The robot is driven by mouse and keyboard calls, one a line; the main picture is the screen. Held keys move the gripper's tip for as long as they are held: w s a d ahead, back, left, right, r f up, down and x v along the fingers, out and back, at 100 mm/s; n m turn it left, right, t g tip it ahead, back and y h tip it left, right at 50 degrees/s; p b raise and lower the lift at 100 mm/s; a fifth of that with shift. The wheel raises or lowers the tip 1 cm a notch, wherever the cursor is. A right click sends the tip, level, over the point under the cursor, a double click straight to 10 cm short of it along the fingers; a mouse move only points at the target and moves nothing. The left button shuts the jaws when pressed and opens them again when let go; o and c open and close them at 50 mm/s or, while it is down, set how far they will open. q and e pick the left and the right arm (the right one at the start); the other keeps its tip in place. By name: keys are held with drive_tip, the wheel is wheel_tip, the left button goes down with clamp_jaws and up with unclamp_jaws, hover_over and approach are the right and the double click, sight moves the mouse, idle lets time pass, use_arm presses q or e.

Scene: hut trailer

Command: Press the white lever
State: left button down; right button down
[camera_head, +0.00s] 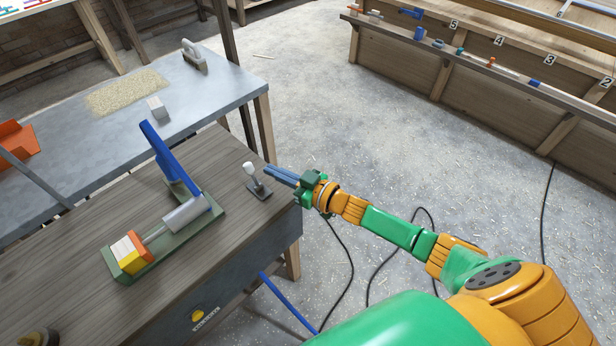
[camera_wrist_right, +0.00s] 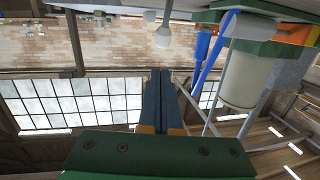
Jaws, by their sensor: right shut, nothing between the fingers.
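The white lever (camera_head: 249,168) stands upright on a small dark base (camera_head: 259,189) near the right corner of the wooden table. It also shows in the right wrist view (camera_wrist_right: 162,37), near the top and beyond the fingertips. My right gripper (camera_head: 268,170) reaches in from the right with its blue fingers together and nothing between them. Its fingertips are just right of the lever's white knob, with a small gap in the picture. The closed fingers also show in the right wrist view (camera_wrist_right: 160,73). My left gripper is not in view.
A green press fixture with a blue handle (camera_head: 170,155) and grey cylinder (camera_head: 186,214) stands left of the lever. A metal table (camera_head: 205,105) holding a brush (camera_head: 194,56) is behind. A yellow button (camera_head: 198,315) is on the wooden table's front. Cables lie on the floor.

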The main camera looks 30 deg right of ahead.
drive_tip(key=s+d+r, duration=0.3)
drive_tip(key=s+d, duration=0.1)
drive_tip(key=s, duration=0.2)
drive_tip(key=shift+s+r+p, duration=0.3)
drive_tip(key=shift+p, duration=0.05)
drive_tip(key=shift+w, duration=0.15)
drive_tip(key=s+d+f+m+g+h, duration=0.1)
drive_tip(key=s+d+f+g+h, duration=0.15)
drive_tip(key=f, duration=0.55)
drive_tip(key=s+d+f+m+g+h, duration=0.1)
drive_tip(key=s+d+f+m+h, duration=0.2)
drive_tip(key=f, duration=0.5)
drive_tip(key=s+d+f+g+h, duration=0.1)
drive_tip(key=s+d+f+h, duration=0.2)
drive_tip(key=f, duration=0.5)
drive_tip(key=s+a+f+g, duration=0.2)
drive_tip(key=s+f+g, duration=0.1)
drive_tip(key=s, duration=0.5)
drive_tip(key=s+a+f+g, duration=0.2)
drive_tip(key=s+f, duration=0.3)
drive_tip(key=s, duration=0.4)
drive_tip(key=s+a+f+g, duration=0.3)
drive_tip(key=s+f+g, duration=0.1)
drive_tip(key=s, duration=0.5)
drive_tip(key=shift+f, duration=0.5)
